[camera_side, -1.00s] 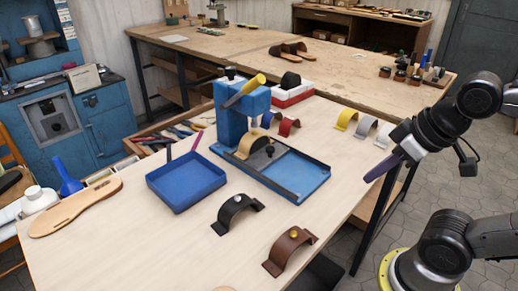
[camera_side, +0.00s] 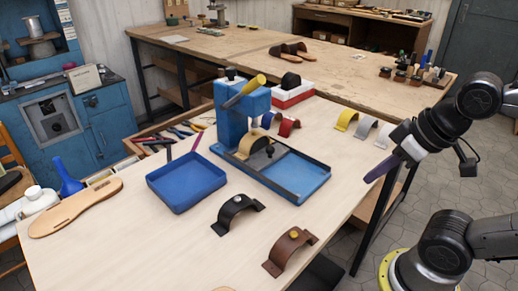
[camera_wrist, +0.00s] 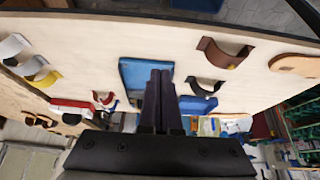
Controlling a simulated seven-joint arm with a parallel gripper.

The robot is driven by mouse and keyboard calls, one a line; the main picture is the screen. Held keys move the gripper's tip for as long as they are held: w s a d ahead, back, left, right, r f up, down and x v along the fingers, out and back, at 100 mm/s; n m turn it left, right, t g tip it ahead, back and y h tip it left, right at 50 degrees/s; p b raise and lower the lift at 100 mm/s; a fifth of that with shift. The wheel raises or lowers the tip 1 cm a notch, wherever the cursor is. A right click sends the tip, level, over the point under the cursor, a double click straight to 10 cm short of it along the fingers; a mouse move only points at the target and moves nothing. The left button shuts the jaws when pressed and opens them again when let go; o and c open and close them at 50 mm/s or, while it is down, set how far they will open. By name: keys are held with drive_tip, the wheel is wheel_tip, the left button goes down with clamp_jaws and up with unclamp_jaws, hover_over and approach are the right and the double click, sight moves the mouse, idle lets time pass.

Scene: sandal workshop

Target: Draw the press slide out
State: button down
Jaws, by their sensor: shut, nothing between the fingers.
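The blue press (camera_side: 240,112) with a yellow-handled lever stands near the middle of the table. Its slide (camera_side: 268,152) carries a dark knob, and a yellow strap piece lies at its press end. The slide sits over the blue press bed (camera_side: 312,181), whose right part is open and empty. My gripper (camera_side: 382,167) is shut and empty, to the right of the press and apart from it, above the table's right edge. In the wrist view my gripper's fingers (camera_wrist: 160,85) are together and cover part of the blue bed (camera_wrist: 137,75).
A blue tray (camera_side: 187,183) lies left of the press. A black strap (camera_side: 237,212) and a brown strap (camera_side: 289,250) stand in front. Yellow, grey and white straps (camera_side: 365,127) stand at the right back. A wooden sole (camera_side: 75,207) lies at the left.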

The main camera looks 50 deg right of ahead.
drive_tip(key=c, duration=1.6)
unclamp_jaws()
drive_tip(key=c, duration=1.1)
unclamp_jaws()
drive_tip(key=shift+m, duration=0.3)
drive_tip(key=o, duration=0.5)
drive_tip(key=shift+m+t, duration=0.3)
drive_tip(key=shift+m, duration=0.5)
drive_tip(key=w+r, duration=0.2)
drive_tip(key=r, duration=0.1)
drive_tip(key=shift+w+d+r, duration=0.3)
drive_tip(key=shift+w+d, duration=0.05)
drive_tip(key=shift+d, duration=0.05)
drive_tip(key=w+r+m+h, duration=0.1)
drive_tip(key=w+r+m, duration=0.1)
drive_tip(key=w+r, duration=0.35)
drive_tip(key=g, duration=0.2)
hover_over(271, 149)
drive_tip(key=s+a, duration=0.2)
drive_tip(key=s, duration=0.3)
wheel_tip(271, 149, down, 5)
drive_tip(key=shift+h, duration=0.4)
drive_tip(key=x, duration=1.3)
drive_tip(key=shift+a+f, duration=0.15)
drive_tip(key=shift+f, duration=0.2)
drive_tip(key=shift+c, duration=0.4)
